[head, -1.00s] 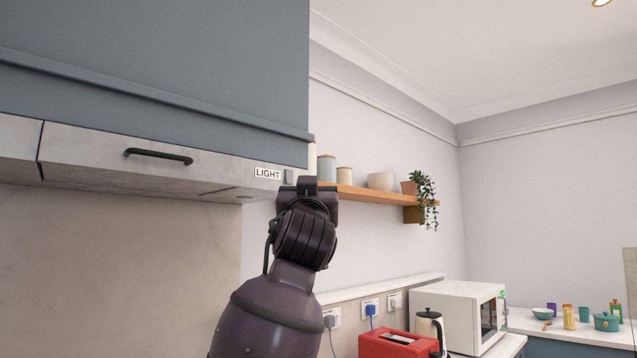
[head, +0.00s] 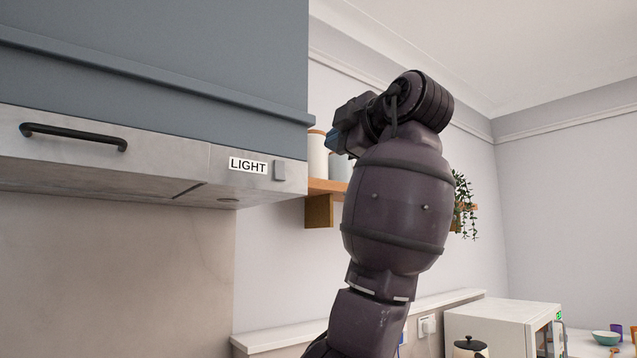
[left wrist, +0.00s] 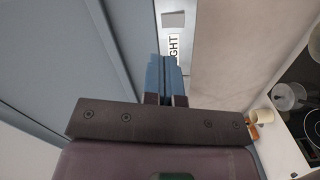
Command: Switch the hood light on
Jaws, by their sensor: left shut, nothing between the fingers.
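The hood light switch (head: 279,170) is a small grey rocker on the pale hood front, right of the white LIGHT label (head: 248,166). The switch also shows at the top of the left wrist view (left wrist: 173,19), with the label (left wrist: 173,47) partly hidden behind my fingers. My left gripper (head: 335,145) is to the right of the switch in the head view, apart from it, its fingers pointing left. In the left wrist view its blue fingers (left wrist: 167,68) are together with nothing between them. My right gripper is in neither view.
A black handle (head: 73,137) sticks out of the hood front at the left. A wooden shelf (head: 319,213) with jars (head: 317,155) is on the wall behind my arm. A microwave (head: 500,325) and a kettle (head: 470,348) stand low at the right.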

